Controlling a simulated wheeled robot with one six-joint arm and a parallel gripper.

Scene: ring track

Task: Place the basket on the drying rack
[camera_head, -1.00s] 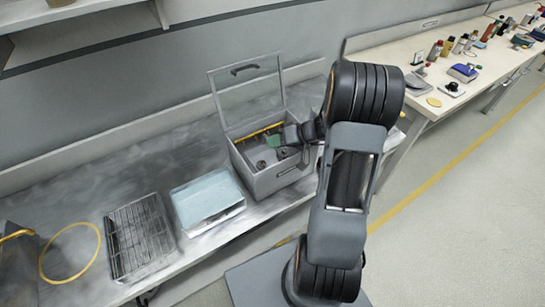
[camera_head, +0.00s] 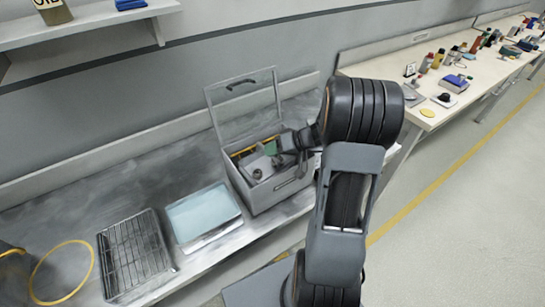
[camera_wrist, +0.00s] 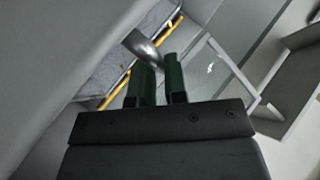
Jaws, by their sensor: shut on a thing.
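A grey open-topped box (camera_head: 283,197) stands on the bench with its clear lid (camera_head: 243,102) raised. My gripper (camera_head: 270,149) reaches into its top from the right. A grey piece inside the box, which looks like the basket (camera_head: 257,166), sits near the rim by my gripper. In the wrist view my green fingertips (camera_wrist: 160,83) are close together by a curved grey part (camera_wrist: 141,47); the grip itself is partly hidden. A yellow bar (camera_wrist: 116,88) runs behind them. The wire drying rack (camera_head: 135,258) lies on the bench at the lower left, its top bare.
A tray with a pale blue top (camera_head: 203,215) sits between the box and the rack. A yellow hoop (camera_head: 35,277) lies left of the rack. A shelf (camera_head: 90,30) hangs above. A cluttered white bench (camera_head: 440,85) stands at right; the floor in front is clear.

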